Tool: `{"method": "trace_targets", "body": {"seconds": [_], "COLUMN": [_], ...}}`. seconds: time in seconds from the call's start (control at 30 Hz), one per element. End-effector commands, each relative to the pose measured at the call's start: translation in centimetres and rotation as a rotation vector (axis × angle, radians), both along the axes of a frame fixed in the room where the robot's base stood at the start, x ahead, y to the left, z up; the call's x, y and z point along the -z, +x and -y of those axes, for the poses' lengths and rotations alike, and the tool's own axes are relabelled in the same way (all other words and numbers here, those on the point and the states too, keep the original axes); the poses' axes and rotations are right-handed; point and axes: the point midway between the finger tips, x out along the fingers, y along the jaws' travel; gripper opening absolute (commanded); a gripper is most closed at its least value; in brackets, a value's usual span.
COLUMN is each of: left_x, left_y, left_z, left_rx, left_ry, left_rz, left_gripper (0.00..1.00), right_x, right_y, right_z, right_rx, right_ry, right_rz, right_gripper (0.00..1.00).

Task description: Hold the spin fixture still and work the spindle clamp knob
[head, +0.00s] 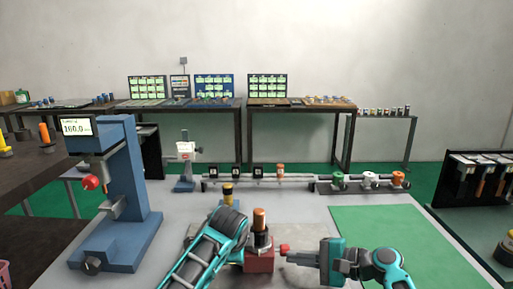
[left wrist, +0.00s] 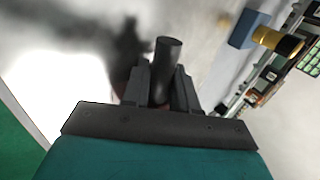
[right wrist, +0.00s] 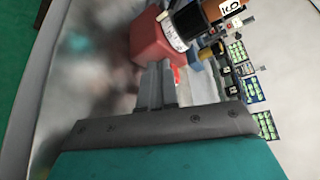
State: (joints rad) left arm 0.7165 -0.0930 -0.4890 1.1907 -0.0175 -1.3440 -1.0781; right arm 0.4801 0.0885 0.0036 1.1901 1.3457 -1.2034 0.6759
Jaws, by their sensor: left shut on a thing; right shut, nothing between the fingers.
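The spin fixture (head: 258,262) stands on the bench in the head view, with a red base, a dark body and an orange top. In the right wrist view its red base (right wrist: 157,40) and pale scale band show. A small red knob (head: 284,247) sits at its right. My left gripper (left wrist: 162,88) is shut on a dark-looking upright cylinder (left wrist: 168,55), apparently part of the fixture. Its fingers are largely hidden in the head view. My right gripper (head: 292,257) is shut and empty, its tips close to the knob; contact is unclear. Its closed fingers also show in the right wrist view (right wrist: 155,85).
A blue press with a display (head: 122,190) stands at the left. A yellow-and-black piece (head: 228,192) is behind the fixture. A rail with several coloured knobs (head: 360,186) runs across the back. The green mat (head: 385,225) at right is clear. A dark rack (head: 480,195) is far right.

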Motion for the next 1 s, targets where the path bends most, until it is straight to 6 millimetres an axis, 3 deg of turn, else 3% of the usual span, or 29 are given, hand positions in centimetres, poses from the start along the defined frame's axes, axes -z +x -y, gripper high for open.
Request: {"method": "trace_targets", "body": {"seconds": [1.0], "left_x": [0.40], "left_y": [-0.18], "left_z": [-0.02], "left_rx": [0.000], "left_ry": [0.001], "left_rz": [-0.009], "left_gripper": [0.00], "right_x": [0.45], "right_y": [-0.86], "right_z": [0.37], "right_rx": [0.001], "right_ry": [-0.002], "right_rz": [-0.003], "right_gripper": [0.00]}}
